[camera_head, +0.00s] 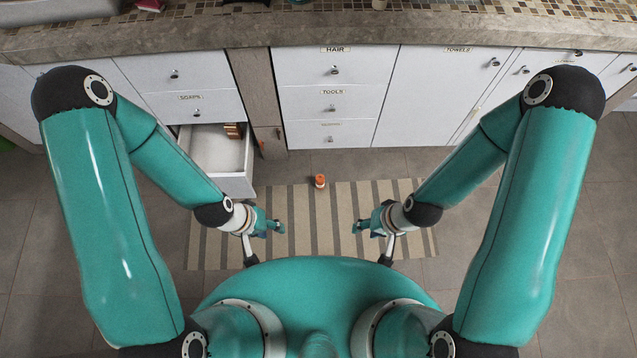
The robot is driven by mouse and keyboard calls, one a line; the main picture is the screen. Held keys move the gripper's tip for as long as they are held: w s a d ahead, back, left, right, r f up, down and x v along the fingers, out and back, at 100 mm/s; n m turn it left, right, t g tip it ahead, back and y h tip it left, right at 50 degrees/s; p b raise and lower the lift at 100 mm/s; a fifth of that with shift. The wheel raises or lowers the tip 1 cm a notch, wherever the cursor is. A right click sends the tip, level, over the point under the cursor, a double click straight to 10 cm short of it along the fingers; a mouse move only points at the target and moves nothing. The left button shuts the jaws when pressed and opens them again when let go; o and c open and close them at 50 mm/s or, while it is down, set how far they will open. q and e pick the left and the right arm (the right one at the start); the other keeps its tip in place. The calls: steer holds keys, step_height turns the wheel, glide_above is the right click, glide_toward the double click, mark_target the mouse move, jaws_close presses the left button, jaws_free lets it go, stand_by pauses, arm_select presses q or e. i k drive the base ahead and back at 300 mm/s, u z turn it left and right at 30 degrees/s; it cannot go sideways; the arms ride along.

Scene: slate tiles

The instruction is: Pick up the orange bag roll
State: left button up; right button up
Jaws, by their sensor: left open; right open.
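A small orange bag roll (320,181) stands on the floor at the far edge of the striped rug, in front of the cabinets. My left gripper (277,227) is open and empty over the rug, nearer to me and left of the roll. My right gripper (358,227) is open and empty over the rug, nearer to me and right of the roll. Neither gripper touches the roll.
A striped rug (300,215) lies on the slate tiles. An open drawer (225,160) juts out at the left, with a brown item (233,130) inside. White labelled cabinets (340,105) stand under a stone counter (300,30). Tiled floor at the right is clear.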

mark_target(320, 178)
steer(key=z, duration=0.05)
steer(key=i, duration=0.9)
steer(key=u, duration=0.1)
